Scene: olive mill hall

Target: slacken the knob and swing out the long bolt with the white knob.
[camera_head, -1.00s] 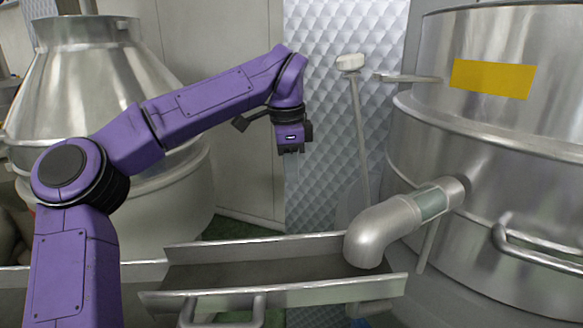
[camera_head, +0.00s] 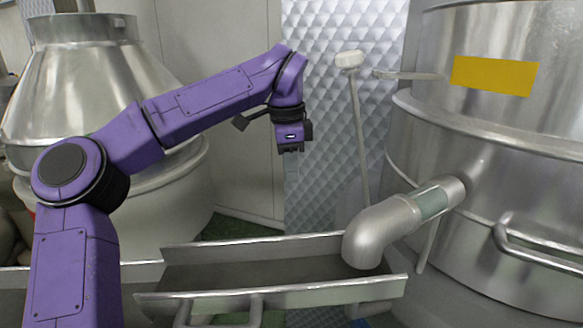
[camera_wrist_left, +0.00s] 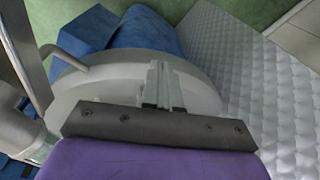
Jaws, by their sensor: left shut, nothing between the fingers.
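The white knob (camera_head: 349,60) tops a long thin bolt (camera_head: 361,125) that stands nearly upright, leaning slightly, beside the big steel vessel (camera_head: 480,190). The knob is close to the free end of a flat metal bracket (camera_head: 408,75) that juts from the vessel; I cannot tell whether they touch. The bolt's lower end is hidden behind the pipe elbow. My left gripper (camera_head: 291,165) points down, left of the bolt and lower than the knob, apart from both. Its fingers (camera_wrist_left: 163,85) are shut and empty in the left wrist view. My right gripper is out of view.
A steel trough (camera_head: 250,272) runs below, with a pipe elbow (camera_head: 378,235) over its right end. A handle (camera_head: 540,255) sticks out from the vessel. A cone-topped steel vessel (camera_head: 90,85) stands at left. A quilted metal panel (camera_head: 325,110) is behind. Blue objects (camera_wrist_left: 145,35) lie below.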

